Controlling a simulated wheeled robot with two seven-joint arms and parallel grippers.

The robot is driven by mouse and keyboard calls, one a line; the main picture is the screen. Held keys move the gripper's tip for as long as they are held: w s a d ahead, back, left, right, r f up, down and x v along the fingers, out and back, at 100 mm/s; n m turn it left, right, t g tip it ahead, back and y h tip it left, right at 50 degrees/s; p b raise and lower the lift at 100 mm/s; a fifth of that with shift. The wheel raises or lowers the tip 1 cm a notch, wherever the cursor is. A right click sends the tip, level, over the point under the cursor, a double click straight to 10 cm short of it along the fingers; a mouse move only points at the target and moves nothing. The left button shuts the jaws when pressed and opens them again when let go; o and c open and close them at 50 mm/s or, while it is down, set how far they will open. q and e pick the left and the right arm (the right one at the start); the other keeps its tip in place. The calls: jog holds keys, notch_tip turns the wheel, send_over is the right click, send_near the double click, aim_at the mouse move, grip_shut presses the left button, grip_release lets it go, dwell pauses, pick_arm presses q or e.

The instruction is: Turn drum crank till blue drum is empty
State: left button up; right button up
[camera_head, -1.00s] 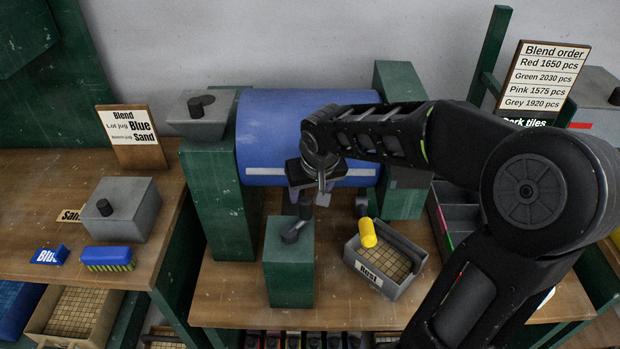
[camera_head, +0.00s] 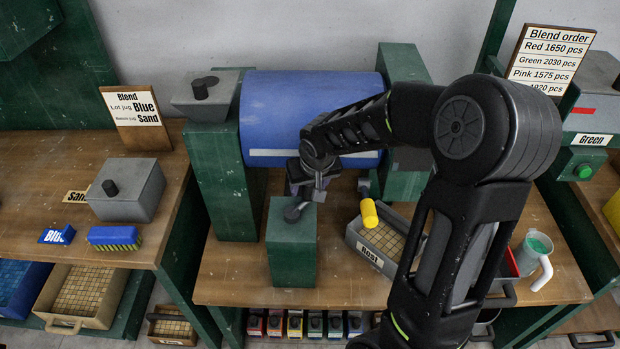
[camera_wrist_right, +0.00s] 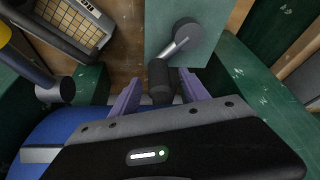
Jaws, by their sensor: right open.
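The blue drum (camera_head: 300,105) lies on its side between green supports, a pale stripe along its front. A crank with a yellow handle (camera_head: 370,213) sticks out at its lower right; the yellow handle also shows in the wrist view (camera_wrist_right: 5,33). The drum's inside is hidden. A green block (camera_head: 291,255) in front carries a small lever with a black knob (camera_wrist_right: 160,78). My right gripper (camera_head: 305,192) is open at this lever. In the wrist view its lilac fingers stand either side of the knob (camera_wrist_right: 160,98); contact cannot be told. My left gripper is out of view.
A grey tray (camera_head: 369,254) of beige tiles stands below the yellow handle. A grey hopper (camera_head: 207,100) sits on the left support. A jug with green contents (camera_head: 536,255) stands at the right. The left bench holds a grey box (camera_head: 128,195) and a blue brush (camera_head: 115,236).

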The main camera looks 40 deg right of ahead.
jog(key=shift+f, duration=0.1)
jog(key=shift+c, duration=0.4)
grip_shut()
